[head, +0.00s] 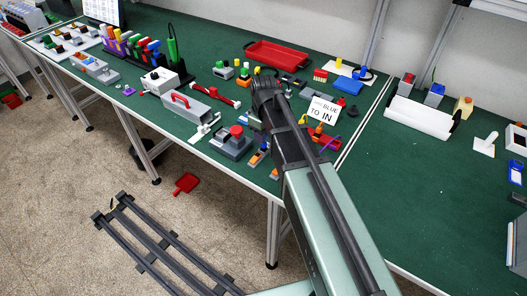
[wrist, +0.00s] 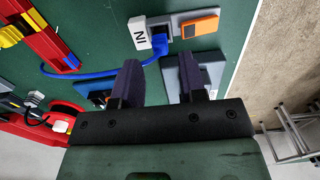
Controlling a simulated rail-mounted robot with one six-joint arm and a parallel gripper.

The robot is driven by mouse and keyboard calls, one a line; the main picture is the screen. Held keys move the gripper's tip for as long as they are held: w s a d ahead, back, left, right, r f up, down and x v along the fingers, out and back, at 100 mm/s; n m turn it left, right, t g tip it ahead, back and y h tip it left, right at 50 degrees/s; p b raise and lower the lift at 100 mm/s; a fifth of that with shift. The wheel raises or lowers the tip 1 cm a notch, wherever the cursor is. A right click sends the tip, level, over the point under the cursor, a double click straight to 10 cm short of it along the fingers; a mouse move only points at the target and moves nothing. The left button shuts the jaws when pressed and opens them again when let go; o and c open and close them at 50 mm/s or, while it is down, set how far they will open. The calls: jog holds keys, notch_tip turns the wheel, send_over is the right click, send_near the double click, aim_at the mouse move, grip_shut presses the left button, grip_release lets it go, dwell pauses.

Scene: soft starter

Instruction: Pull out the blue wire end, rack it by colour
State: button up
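In the wrist view the blue wire (wrist: 95,74) curves across the green bench. Its blue end (wrist: 163,48) meets a grey terminal block (wrist: 160,31) beside a white tag (wrist: 139,33) reading IN. My gripper (wrist: 159,72) is open, its two dark fingers on either side of the wire end's line, with an empty gap between them. I cannot tell how far above the wire the fingertips are. A red rack-like piece (wrist: 42,42) with yellow and blue parts lies at the upper left. In the head view my arm hides the gripper and the wire end.
In the head view a white card (head: 323,110) reads BLUE TO IN. A red tray (head: 277,55) lies behind my arm. A grey block with a red button (head: 235,139) stands to its left. In the wrist view an orange block (wrist: 200,27) sits right of the terminal.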

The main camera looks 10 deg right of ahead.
notch_tip(320, 180, down, 4)
jog(key=b, duration=0.2)
jog(key=shift+b, duration=0.3)
jog(key=shift+c, duration=0.4)
grip_shut()
jog(key=shift+r, duration=0.2)
jog(key=shift+r+p, duration=1.65)
jog(key=shift+p, duration=0.25)
